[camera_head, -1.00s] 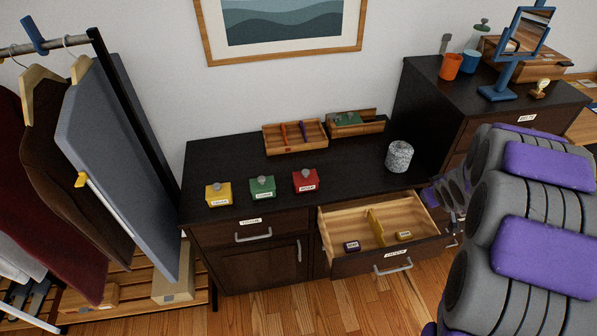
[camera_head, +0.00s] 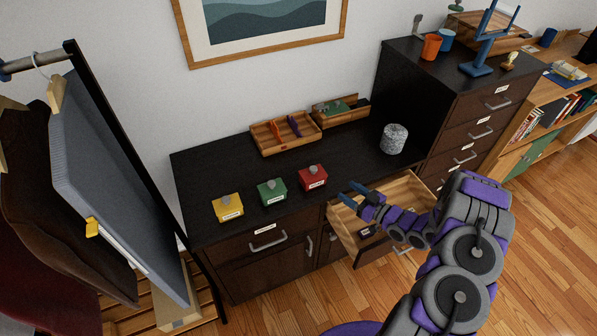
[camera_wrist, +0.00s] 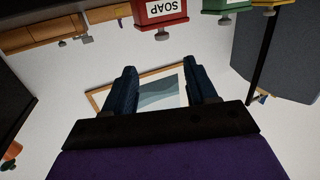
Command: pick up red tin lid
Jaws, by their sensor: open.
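The red tin (camera_head: 312,178) with a grey knob on its lid (camera_head: 313,169) stands on the dark dresser top, the rightmost of three tins.
A green tin (camera_head: 271,192) and a yellow tin (camera_head: 228,207) stand left of the red one. The open drawer (camera_head: 408,187) juts out below my arm. A speckled grey canister (camera_head: 393,139) and a wooden divided tray (camera_head: 286,133) stand farther back. A clothes rack stands left.

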